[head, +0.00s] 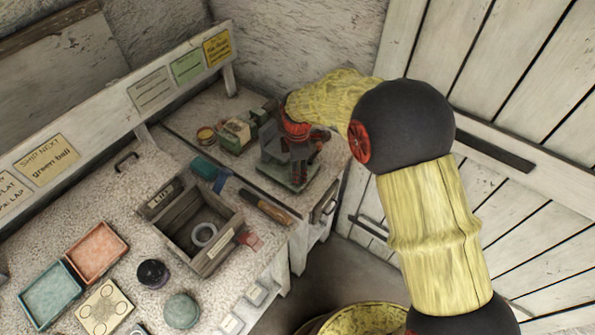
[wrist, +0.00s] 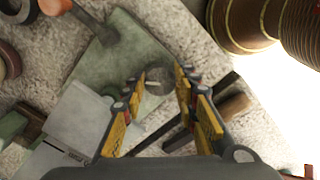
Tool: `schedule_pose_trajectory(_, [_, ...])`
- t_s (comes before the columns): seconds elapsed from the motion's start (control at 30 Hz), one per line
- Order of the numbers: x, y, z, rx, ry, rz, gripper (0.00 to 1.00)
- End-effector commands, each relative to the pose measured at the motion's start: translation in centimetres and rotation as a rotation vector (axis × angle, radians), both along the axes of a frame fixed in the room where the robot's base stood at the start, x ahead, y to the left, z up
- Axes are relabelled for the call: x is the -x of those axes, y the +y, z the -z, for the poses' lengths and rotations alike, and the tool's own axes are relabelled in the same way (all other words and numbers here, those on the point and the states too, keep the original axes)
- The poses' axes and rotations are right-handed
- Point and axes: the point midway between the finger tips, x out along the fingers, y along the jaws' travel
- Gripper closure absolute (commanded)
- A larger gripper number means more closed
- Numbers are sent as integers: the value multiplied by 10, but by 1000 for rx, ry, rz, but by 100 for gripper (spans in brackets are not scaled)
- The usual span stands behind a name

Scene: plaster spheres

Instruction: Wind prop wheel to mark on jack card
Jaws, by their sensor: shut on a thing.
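My gripper (head: 301,165) reaches down over a grey-green stand (head: 294,180) with a grey block, at the right end of the bench. In the wrist view its yellow-padded fingers (wrist: 158,82) close around a small grey round part with a pale peg, which I take for the prop wheel; most of it is hidden or blurred. The stand's green base plate also shows in the wrist view (wrist: 110,52).
A wooden box (head: 172,218) with a white ring in it stands left of the stand. Small boxes (head: 236,133) stand behind, near the wall. Red (head: 97,247) and teal (head: 50,294) trays lie at the left.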

Motion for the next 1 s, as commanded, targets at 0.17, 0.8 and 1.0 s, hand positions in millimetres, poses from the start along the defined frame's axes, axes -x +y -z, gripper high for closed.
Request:
schedule_pose_trajectory(0.17, [0, 0, 0, 0, 0, 0, 96])
schedule_pose_trajectory(0.8, [0, 0, -2, 0, 2, 298, 96])
schedule_pose_trajectory(1.0, [0, 0, -2, 0, 1, 489, 96])
